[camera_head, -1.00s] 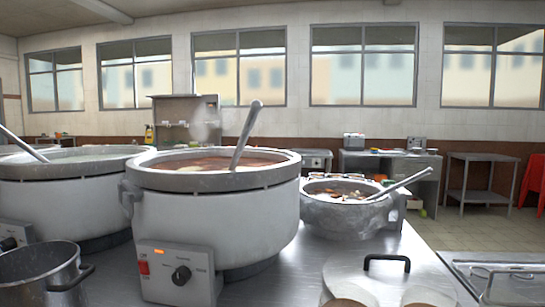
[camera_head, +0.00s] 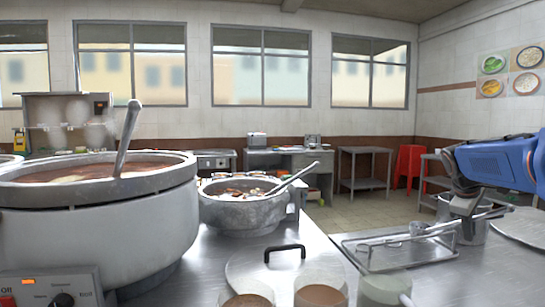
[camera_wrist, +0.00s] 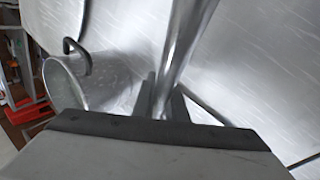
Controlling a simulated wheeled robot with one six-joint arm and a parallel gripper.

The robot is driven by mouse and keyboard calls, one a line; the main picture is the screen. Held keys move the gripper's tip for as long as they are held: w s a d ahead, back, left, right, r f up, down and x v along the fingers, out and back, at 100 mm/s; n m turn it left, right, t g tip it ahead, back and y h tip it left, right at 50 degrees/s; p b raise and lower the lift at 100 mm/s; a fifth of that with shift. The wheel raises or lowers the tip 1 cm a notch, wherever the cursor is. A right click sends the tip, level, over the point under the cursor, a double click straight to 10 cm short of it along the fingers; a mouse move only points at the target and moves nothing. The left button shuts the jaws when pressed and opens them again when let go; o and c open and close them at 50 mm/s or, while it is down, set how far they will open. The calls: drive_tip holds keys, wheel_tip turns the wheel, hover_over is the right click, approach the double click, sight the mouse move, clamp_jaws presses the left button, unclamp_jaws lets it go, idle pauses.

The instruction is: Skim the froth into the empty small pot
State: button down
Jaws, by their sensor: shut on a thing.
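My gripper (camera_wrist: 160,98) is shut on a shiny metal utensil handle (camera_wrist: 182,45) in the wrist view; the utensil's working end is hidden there. In the head view my gripper (camera_head: 466,203) is low at the right, over the steel counter by a metal pot (camera_head: 474,233). The wrist view shows a small metal pot (camera_wrist: 95,82) with a black handle, left of my fingers. A large pot (camera_head: 100,240) of reddish-brown liquid, with a utensil leaning in it, stands at the left.
A grey bowl-shaped pot (camera_head: 245,212) with food and a ladle stands behind a round lid (camera_head: 262,266) with a black handle. A wire-railed tray (camera_head: 372,251) lies left of my gripper. Several cups line the near edge. Counter between lid and tray is narrow.

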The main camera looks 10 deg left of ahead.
drive_tip(key=shift+f, duration=0.1)
drive_tip(key=c, duration=1.7)
unclamp_jaws()
drive_tip(key=v, duration=1.7)
drive_tip(key=shift+a+r, duration=0.1)
drive_tip(key=shift+r, duration=0.1)
